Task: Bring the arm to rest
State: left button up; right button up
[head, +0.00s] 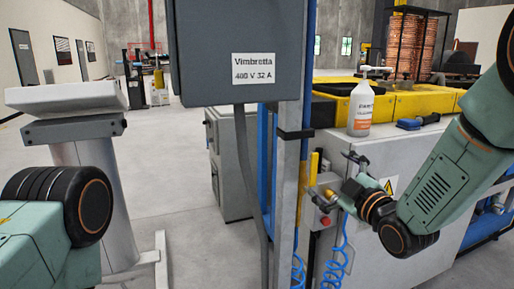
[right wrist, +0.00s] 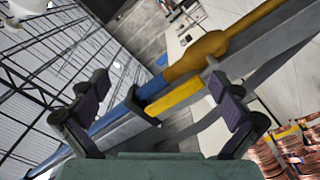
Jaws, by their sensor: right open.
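My right arm (head: 440,185) comes in from the right in the head view. Its gripper (head: 338,188) is beside the grey post (head: 289,170), near a yellow part (head: 312,168) on the pipe. In the right wrist view the gripper (right wrist: 160,100) is open, its two dark fingers spread wide. A blue and yellow pipe (right wrist: 195,57) crosses beyond the fingers, with nothing seen held between them. I cannot tell whether a finger touches it. Part of my left arm (head: 50,215) shows at the lower left of the head view; its gripper is out of view.
A grey electrical box (head: 237,35) hangs on the post. A small box with a red button (head: 325,218) and blue coiled hoses (head: 335,265) are close to the right gripper. Floor is open at centre left.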

jog(key=shift+w+d+f+m+b, duration=0.2)
jog(key=shift+d+f+m, duration=0.35)
jog(key=shift+m, duration=0.9)
jog(key=shift+w+d+f+m+b, duration=0.1)
jog(key=shift+d+f+m+b, duration=0.15)
jog(key=shift+f+m, duration=0.9)
jog(key=shift+w+d+f+m+b, duration=0.15)
jog(key=shift+d+f+m, duration=0.2)
jog(key=shift+m, duration=1.45)
jog(key=shift+r, duration=0.1)
